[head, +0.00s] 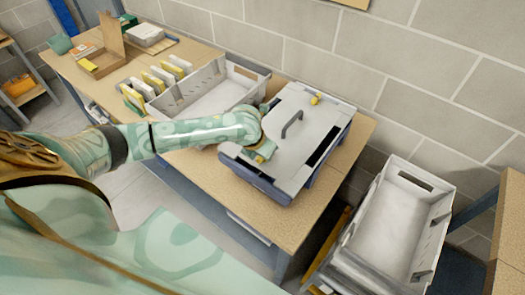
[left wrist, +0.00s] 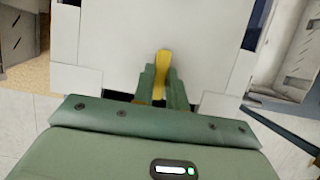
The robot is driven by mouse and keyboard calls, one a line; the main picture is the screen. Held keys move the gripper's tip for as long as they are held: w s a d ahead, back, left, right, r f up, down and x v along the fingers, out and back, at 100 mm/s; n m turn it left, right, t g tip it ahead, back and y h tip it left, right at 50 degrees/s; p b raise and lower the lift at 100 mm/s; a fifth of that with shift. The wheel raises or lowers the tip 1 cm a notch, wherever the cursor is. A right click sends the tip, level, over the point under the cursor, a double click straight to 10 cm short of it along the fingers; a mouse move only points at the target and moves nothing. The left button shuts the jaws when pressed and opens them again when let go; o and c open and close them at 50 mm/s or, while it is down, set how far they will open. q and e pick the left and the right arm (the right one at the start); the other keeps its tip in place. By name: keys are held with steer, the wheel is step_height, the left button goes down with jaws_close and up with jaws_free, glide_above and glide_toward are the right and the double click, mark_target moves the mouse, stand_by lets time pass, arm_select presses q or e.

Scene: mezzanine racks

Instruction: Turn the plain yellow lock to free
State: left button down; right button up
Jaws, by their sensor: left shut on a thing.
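A case with a pale grey lid (head: 290,150) and a dark arched handle (head: 291,123) lies on the wooden table. My left gripper (head: 266,150) is at the near left edge of this lid. In the left wrist view its green fingers (left wrist: 162,88) are shut on a yellow lock (left wrist: 162,68), which stands out beyond the fingertips over the pale lid. Its lower part is hidden between the fingers. Another small yellow lock (head: 314,99) sits at the lid's far edge, clear of the gripper. I cannot make out markings on either lock. My right gripper is not in view.
A grey open crate (head: 243,88) stands behind and left of the case, beside a row of white and yellow upright pieces (head: 160,77). A cardboard box (head: 103,59) is farther left. An empty grey bin (head: 392,225) stands right of the table. A block wall is behind.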

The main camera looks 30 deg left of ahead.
arm_select(q)
steer(key=shift+r+p, duration=0.15)
steer(key=shift+p, duration=0.2)
steer(key=n+y+p, duration=0.1)
steer(key=n+p, duration=0.1)
steer(key=p, duration=0.1)
steer(key=n+y+p, duration=0.1)
steer(key=n+p, duration=0.2)
steer(key=p, duration=0.1)
steer(key=n+g+y+p, duration=0.1)
steer(key=n+p, duration=0.2)
steer(key=shift+w+d+r+p, duration=0.1)
steer(key=shift+d+p, duration=0.2)
steer(key=shift+p, duration=0.1)
steer(key=n+p, duration=0.1)
steer(key=n, duration=0.2)
steer(key=shift+g+y+p, duration=0.35)
steer(key=shift+g+y, duration=0.05)
steer(key=shift+w+d+n+g, duration=0.1)
steer(key=shift+n+g, duration=0.2)
steer(key=shift+n, duration=0.5)
steer(key=n, duration=0.2)
steer(key=shift+f+n+g+y+p, duration=0.2)
steer(key=shift+n+g+y+p, duration=0.1)
steer(key=shift+g+y, duration=0.1)
steer(key=shift+w+n+g, duration=0.1)
steer(key=shift+n+g, duration=0.4)
steer(key=shift+n, duration=0.9)
steer(key=c, duration=1.4)
jaws_free()
